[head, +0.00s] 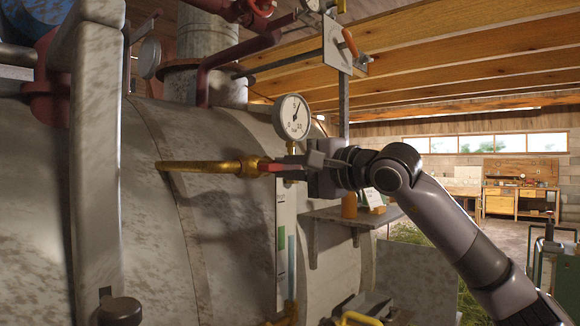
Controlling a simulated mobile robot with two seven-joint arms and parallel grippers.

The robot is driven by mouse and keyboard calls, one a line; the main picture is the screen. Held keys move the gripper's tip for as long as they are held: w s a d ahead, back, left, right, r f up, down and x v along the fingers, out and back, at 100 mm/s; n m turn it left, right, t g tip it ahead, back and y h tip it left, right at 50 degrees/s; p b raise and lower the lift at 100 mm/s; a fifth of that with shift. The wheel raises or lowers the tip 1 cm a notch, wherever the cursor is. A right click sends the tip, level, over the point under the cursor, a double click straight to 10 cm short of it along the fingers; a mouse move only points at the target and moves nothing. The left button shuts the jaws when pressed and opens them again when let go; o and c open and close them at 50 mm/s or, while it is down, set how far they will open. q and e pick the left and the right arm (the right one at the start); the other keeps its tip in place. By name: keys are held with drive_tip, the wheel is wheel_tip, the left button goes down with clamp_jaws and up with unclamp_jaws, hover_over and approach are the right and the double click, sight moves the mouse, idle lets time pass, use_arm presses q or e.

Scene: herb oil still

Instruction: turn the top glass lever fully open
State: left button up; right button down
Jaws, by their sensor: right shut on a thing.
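The top glass lever (274,168) is a small red handle at the brass valve (251,167), above the sight glass (287,245) on the still's pale, stained shell. The lever points right, toward my right gripper, roughly level. My right gripper (296,165) comes in from the right and is shut on the lever's outer end. The jaws hide part of the lever. A brass pipe (200,166) runs left from the valve. My left gripper is not in view.
A round dial gauge (293,116) stands just above my right gripper. A small metal shelf (345,216) with an orange bottle (349,205) is below my right wrist. A thick pale post (97,150) stands at left. A yellow handle (358,319) shows at the bottom.

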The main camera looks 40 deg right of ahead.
drive_tip(key=c, duration=1.1)
unclamp_jaws()
drive_tip(key=s+b, duration=0.1)
drive_tip(key=s, duration=0.1)
drive_tip(key=s+b, duration=0.1)
drive_tip(key=s, duration=0.1)
drive_tip(key=s+b, duration=0.1)
drive_tip(key=s, duration=0.2)
drive_tip(key=shift+d, duration=0.25)
